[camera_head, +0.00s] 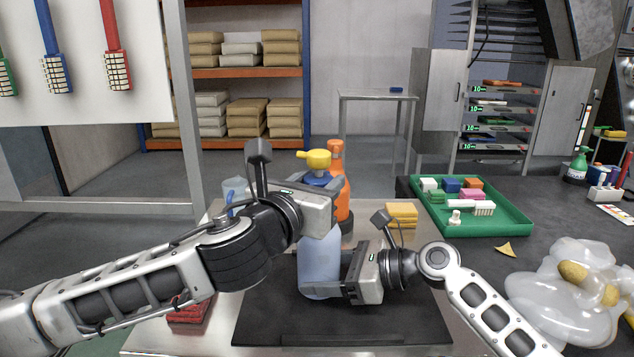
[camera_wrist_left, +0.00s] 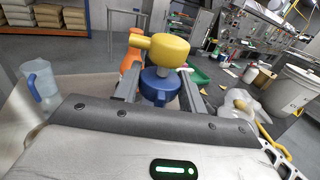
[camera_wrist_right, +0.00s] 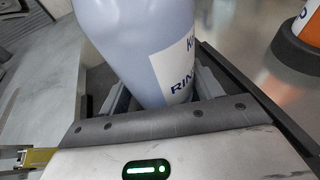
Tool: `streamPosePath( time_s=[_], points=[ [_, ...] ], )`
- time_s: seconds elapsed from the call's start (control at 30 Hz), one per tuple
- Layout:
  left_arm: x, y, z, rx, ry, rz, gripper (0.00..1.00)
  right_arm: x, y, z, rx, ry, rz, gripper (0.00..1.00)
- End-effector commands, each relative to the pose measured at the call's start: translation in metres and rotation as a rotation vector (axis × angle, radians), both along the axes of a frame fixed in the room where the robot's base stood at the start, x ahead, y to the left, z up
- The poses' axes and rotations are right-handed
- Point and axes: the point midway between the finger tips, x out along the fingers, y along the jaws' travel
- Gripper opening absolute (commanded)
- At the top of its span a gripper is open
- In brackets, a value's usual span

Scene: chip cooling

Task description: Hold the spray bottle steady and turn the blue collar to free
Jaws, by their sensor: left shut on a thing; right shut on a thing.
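The spray bottle has a pale blue-grey body (camera_head: 320,262), a blue collar (camera_head: 318,178) and a yellow spray head (camera_head: 315,158). It stands on the black mat (camera_head: 400,315). My left gripper (camera_wrist_left: 160,92) is shut on the blue collar, with the yellow head above its fingers. My right gripper (camera_wrist_right: 155,92) is shut on the lower body of the bottle, whose printed label shows in the right wrist view. In the head view the left gripper hides part of the bottle's neck and shoulder.
An orange bottle (camera_head: 338,180) stands close behind. Yellow sponges (camera_head: 401,214) and a green tray (camera_head: 520,222) with several blocks lie to the right. A clear jug (camera_head: 234,190) is at the left. A plastic bag (camera_head: 560,300) lies at the front right.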

Motion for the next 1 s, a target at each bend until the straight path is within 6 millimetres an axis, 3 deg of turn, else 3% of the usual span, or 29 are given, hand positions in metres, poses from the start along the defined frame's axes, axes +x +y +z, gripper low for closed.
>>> streamPosePath(
  time_s=[1.0],
  points=[
    [0.0004,-0.0044,0.0001,-0.001,0.000,0.922,0.18,-0.0003,0.0003,0.0007,0.001,-0.001,0.002,0.52]
  ],
)
